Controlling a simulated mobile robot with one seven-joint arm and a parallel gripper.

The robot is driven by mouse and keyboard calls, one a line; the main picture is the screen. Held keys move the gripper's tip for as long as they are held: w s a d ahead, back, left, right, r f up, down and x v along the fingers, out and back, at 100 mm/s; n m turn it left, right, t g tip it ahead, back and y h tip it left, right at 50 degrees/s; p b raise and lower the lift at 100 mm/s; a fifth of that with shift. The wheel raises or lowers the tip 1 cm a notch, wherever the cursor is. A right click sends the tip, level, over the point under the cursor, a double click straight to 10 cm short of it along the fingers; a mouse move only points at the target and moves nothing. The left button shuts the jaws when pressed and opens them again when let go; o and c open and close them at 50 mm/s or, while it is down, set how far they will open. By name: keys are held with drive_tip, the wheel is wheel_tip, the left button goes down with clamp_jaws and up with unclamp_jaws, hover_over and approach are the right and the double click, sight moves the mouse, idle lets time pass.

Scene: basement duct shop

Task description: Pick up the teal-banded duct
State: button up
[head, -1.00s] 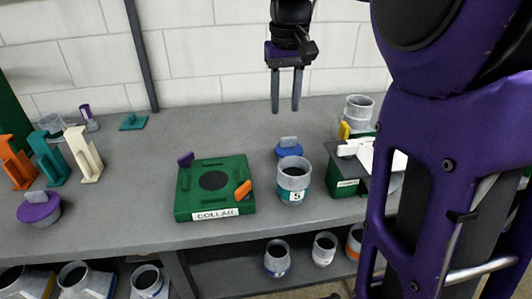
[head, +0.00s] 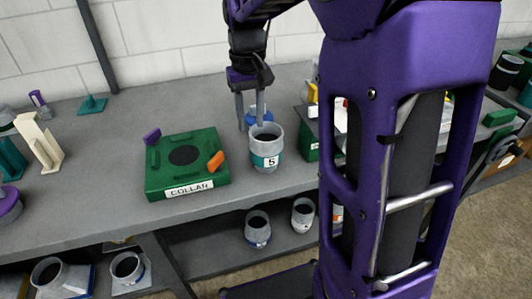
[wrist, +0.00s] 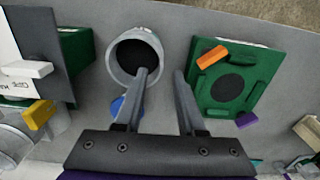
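The teal-banded duct (head: 265,150) stands upright on the grey bench, a short grey tube with a "5" label. In the wrist view its open top (wrist: 114,62) faces me. My gripper (head: 252,126) is open and points down just behind and to the left of the duct's rim. In the wrist view one finger of my gripper (wrist: 160,72) overlaps the near rim; I cannot tell whether it touches. The other finger is outside, between the duct and the green collar fixture (head: 150,184). Nothing is between the fingers.
The fixture, with its orange (head: 216,161) and purple (head: 152,136) tabs, sits close left of the duct. A blue lid (head: 256,112) is behind the duct. A green box (head: 309,151) stands to its right. More ducts (head: 257,230) are on the shelf below.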

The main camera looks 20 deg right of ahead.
sight(251, 135)
wheel_tip(251, 135, down, 5)
drive_tip(key=shift+f+b, duration=0.1)
drive_tip(key=shift+b, duration=0.4)
drive_tip(key=shift+c, duration=0.3)
clamp_jaws()
idle(0.8)
